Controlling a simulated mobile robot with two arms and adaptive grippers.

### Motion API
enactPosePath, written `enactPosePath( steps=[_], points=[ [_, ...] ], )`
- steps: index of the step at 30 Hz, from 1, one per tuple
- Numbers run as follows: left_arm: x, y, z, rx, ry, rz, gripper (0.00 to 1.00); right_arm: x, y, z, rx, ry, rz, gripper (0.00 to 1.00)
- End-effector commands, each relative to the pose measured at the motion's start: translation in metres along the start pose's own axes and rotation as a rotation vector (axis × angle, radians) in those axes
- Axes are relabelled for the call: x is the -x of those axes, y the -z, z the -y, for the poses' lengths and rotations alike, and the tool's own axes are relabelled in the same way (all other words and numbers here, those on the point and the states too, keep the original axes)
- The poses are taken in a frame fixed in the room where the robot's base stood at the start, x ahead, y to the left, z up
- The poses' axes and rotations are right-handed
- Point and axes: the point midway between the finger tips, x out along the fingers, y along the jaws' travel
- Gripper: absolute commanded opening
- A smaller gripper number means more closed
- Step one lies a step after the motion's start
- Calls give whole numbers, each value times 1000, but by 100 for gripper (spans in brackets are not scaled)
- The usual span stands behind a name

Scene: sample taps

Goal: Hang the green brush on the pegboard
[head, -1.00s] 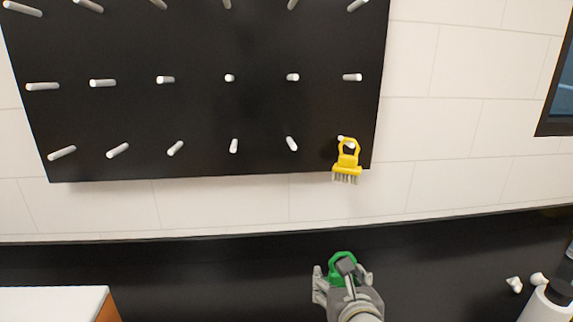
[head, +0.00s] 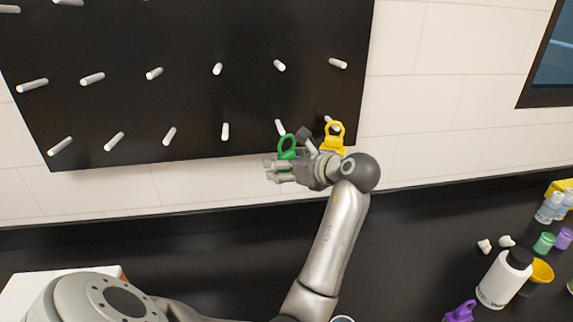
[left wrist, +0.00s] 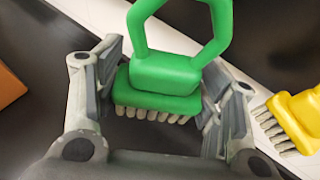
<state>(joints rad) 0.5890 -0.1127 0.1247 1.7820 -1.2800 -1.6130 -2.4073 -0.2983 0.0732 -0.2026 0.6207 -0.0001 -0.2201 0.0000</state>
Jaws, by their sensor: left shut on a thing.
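The green brush (head: 287,146) has a ring-shaped handle and is just below the bottom-row peg (head: 280,128), second from the right, on the black pegboard (head: 190,105). The ring's top overlaps the peg's lower end in the head view; I cannot tell whether the peg is inside it. My left gripper (head: 278,170) is shut on the brush's body. In the left wrist view, the green brush (left wrist: 165,75) sits between the fingers of my left gripper (left wrist: 165,88), pale bristles toward the palm. My right gripper is not in view.
A yellow brush (head: 334,138) hangs on the bottom-right peg, close beside my left gripper; it also shows in the left wrist view (left wrist: 297,118). A white bottle (head: 503,280), a purple item (head: 461,311) and small containers stand on the black counter (head: 420,240) at right.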

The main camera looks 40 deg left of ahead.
Motion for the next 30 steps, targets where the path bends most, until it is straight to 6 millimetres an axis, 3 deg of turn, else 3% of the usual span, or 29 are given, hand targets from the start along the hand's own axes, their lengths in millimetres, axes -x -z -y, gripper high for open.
enactPosePath(
  steps=[30],
  points=[
    [-51, -16, 31, 0, 1, 1, 39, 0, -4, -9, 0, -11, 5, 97]
  ],
)
